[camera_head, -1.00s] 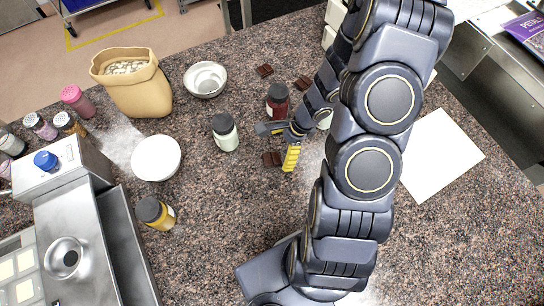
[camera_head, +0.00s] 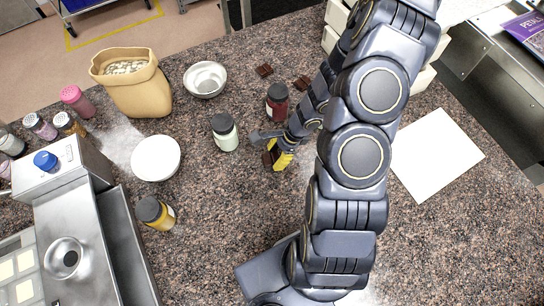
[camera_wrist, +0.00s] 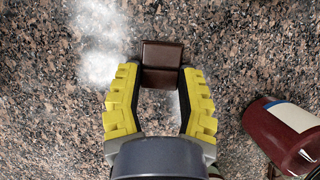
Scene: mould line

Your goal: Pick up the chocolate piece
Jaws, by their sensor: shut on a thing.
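A dark brown chocolate piece (camera_wrist: 161,55) sits between the yellow-edged fingertips of my gripper (camera_wrist: 159,80) in the wrist view. The fingers are shut on its near part, and its far end sticks out beyond them. In the head view my gripper (camera_head: 276,150) is low at the middle of the counter, with the chocolate piece (camera_head: 267,158) partly hidden at its left side. I cannot tell whether the piece touches the counter. Two other chocolate pieces lie farther back, one on the left (camera_head: 264,70) and one on the right (camera_head: 302,83).
A dark red jar (camera_head: 278,102) stands behind my gripper and shows at the right in the wrist view (camera_wrist: 290,135). A pale green jar (camera_head: 225,133) stands to the left. A white sheet (camera_head: 436,155) lies at right. The granite counter (camera_head: 215,255) is clear at front.

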